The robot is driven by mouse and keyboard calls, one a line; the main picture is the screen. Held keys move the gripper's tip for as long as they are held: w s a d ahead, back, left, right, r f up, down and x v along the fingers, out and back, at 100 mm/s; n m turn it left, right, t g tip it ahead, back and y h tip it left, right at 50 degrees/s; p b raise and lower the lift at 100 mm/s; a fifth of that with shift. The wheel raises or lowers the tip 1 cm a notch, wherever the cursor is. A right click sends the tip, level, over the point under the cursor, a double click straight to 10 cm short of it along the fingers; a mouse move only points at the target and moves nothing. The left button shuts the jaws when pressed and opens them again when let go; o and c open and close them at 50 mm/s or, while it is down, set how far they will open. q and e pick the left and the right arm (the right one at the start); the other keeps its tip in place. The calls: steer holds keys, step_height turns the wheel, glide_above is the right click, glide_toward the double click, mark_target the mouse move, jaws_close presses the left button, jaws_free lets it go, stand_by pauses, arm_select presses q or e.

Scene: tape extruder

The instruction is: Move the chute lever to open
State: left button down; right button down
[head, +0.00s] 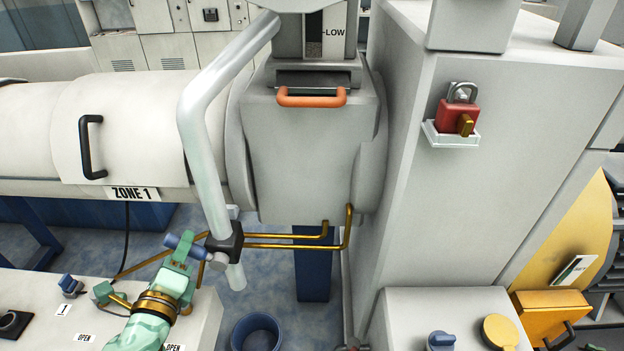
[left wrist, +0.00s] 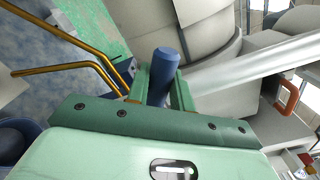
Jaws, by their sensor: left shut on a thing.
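The blue cylindrical grip of a lever (head: 184,244) sits beside a black block (head: 224,242) at the lower end of the pale chute pipe (head: 205,160). My left gripper (head: 178,252), green, is shut on this blue grip. In the left wrist view the grip (left wrist: 163,68) stands between the two fingers (left wrist: 162,88). The fingers hide its lower part. My right gripper is in neither view.
Thin brass pipes (head: 290,240) run right from the black block. A low panel (head: 208,325) with knobs and "OPEN" labels lies below my left arm. A blue bucket (head: 257,333) stands on the floor. An orange handle (head: 311,98) is on the grey housing.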

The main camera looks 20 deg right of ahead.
arm_select(q)
steer(key=m+p, duration=0.1)
steer(key=d+r+m+p, duration=0.1)
steer(key=shift+s+r+m+p, duration=0.2)
steer(key=shift+m+p, duration=0.1)
steer(key=shift+s+d+r+m+p, duration=0.1)
steer(key=shift+d+m+p, duration=0.2)
steer(key=shift+m, duration=0.2)
